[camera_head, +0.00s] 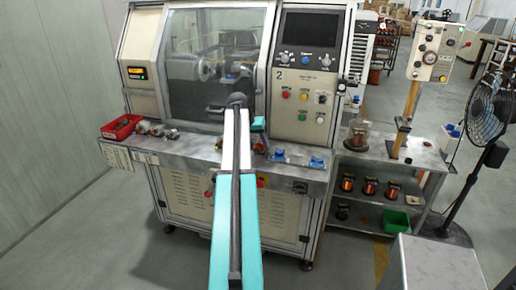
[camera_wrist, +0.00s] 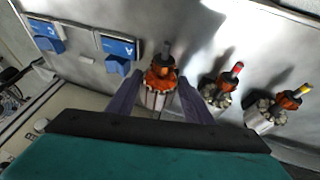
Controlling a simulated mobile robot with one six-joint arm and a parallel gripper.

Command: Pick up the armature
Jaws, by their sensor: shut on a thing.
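In the wrist view an armature (camera_wrist: 160,82), with orange copper windings, a dark shaft end and a silvery lower body, sits between the two dark fingers of my gripper (camera_wrist: 160,92). The fingers are shut on it, one on each side. Its lower end is partly hidden by my gripper's body. It appears still at the metal ledge, but I cannot tell whether it touches it. Two more armatures stand beside it to the right, one with a red shaft tip (camera_wrist: 222,88) and one with a yellow tip (camera_wrist: 275,108). In the head view my arm hides the grasp.
Blue fixtures (camera_wrist: 120,50) lie left of the gripper in the wrist view. In the head view the ledge (camera_head: 190,148) runs along the winding machine (camera_head: 310,100), with a red bin (camera_head: 121,127) at its left end. A shelf cart (camera_head: 380,165) and fan (camera_head: 490,110) stand right.

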